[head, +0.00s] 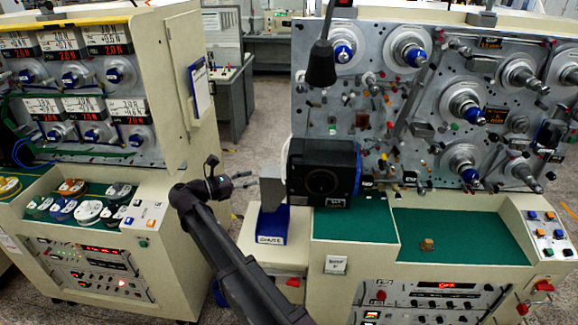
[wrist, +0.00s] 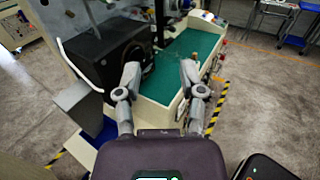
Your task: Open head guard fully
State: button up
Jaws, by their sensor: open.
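A black box-shaped head (head: 318,175) with a round dark disc on its face stands at the left of the right-hand machine. It also shows in the wrist view (wrist: 98,52), to the left of my fingers. No part is clearly marked as the head guard; I cannot tell which part it is or how far it is open. A grey metal piece (head: 271,188) sits at the head's left side, and it shows at the left in the wrist view (wrist: 78,103). My gripper (head: 250,180) is open and empty, just left of the grey piece. Its two fingers (wrist: 161,68) are spread apart.
A blue chute (head: 272,225) stands below the grey piece. A green work surface (head: 460,235) holds a small brown block (head: 427,244). A black lamp (head: 321,62) hangs above the head.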

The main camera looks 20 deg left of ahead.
aim_at(290, 178)
jog(key=x, duration=1.3)
jog(key=shift+w+d, duration=0.1)
jog(key=shift+d, duration=0.1)
grip_shut()
